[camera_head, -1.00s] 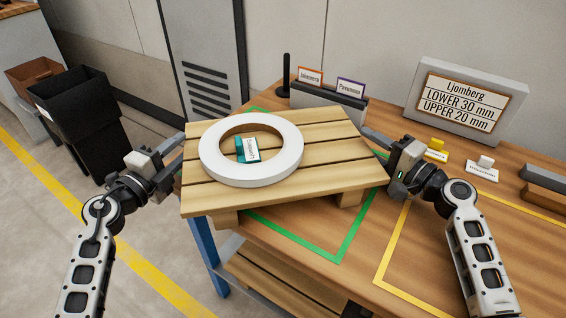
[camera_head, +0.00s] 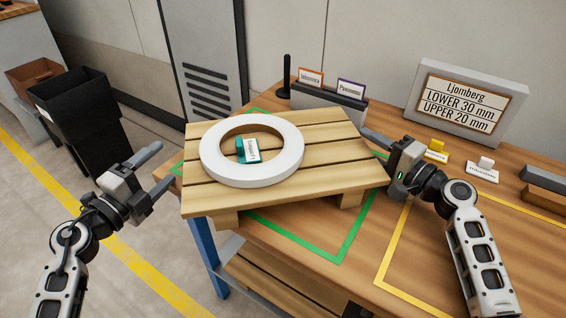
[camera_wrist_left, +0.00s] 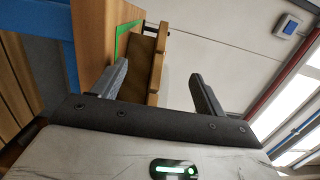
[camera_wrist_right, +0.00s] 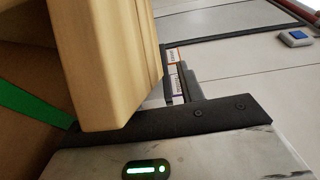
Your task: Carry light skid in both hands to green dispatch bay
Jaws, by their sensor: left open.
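The light wooden skid (camera_head: 330,178) lies over the green-outlined bay (camera_head: 345,245) on the table, turned askew to the outline. My right gripper (camera_head: 375,150) is at the skid's right end. In the right wrist view a skid board (camera_wrist_right: 110,60) stands beside one visible finger; the other finger is hidden, so its grip is unclear.
A yellow-outlined area (camera_head: 395,245) lies right of the green one. A card holder (camera_head: 325,97), a sign (camera_head: 465,98) and small labelled blocks (camera_head: 437,150) stand behind and to the right.

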